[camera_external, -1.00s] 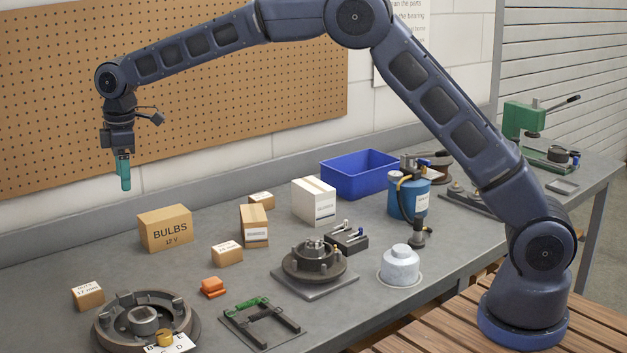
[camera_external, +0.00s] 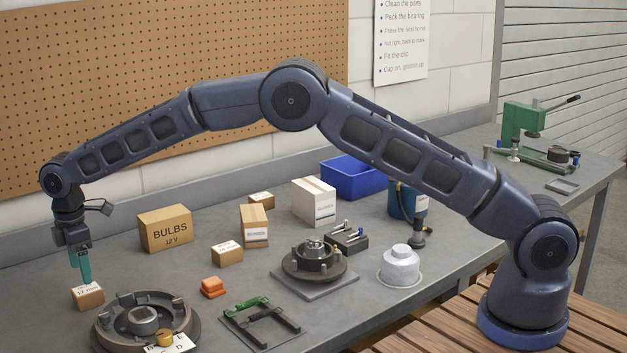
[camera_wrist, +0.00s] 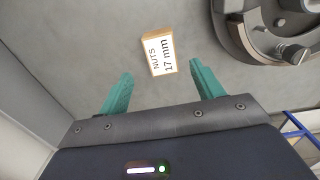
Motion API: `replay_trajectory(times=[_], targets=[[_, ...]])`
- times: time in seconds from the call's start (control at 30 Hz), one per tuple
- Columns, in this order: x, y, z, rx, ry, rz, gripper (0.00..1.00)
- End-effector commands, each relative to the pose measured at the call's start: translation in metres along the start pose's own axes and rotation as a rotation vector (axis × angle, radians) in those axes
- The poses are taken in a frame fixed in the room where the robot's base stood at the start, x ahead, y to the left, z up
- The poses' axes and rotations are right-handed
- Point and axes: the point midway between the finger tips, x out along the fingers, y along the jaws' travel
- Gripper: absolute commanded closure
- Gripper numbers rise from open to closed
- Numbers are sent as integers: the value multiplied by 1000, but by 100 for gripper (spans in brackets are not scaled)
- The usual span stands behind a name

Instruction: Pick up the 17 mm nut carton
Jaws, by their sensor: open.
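The 17 mm nut carton (camera_external: 88,296) is a small cardboard box with a white label, at the left end of the bench in the external view. In the wrist view the carton (camera_wrist: 159,51) shows its label reading "NUTS 17 mm". My gripper (camera_external: 81,278) is above the carton and points down, its teal fingers close over it in the picture. In the wrist view my gripper (camera_wrist: 157,80) has its two fingers spread apart with nothing between them. The carton lies ahead of the fingertips, in line with the gap.
A round metal hub (camera_external: 146,322) stands just right of the carton; its edge (camera_wrist: 235,35) shows in the wrist view. An orange block (camera_external: 212,287), a small carton (camera_external: 227,253) and a BULBS box (camera_external: 165,229) stand farther right and back. Bare bench surrounds the carton's left side.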

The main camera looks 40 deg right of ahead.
Motion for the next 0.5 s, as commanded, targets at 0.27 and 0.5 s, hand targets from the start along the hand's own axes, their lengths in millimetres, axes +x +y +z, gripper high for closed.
replay_trajectory(times=[0.27,0.5], targets=[[21,-1,0,1,0,-1,34],[51,-3,2,1,-1,-1,34]])
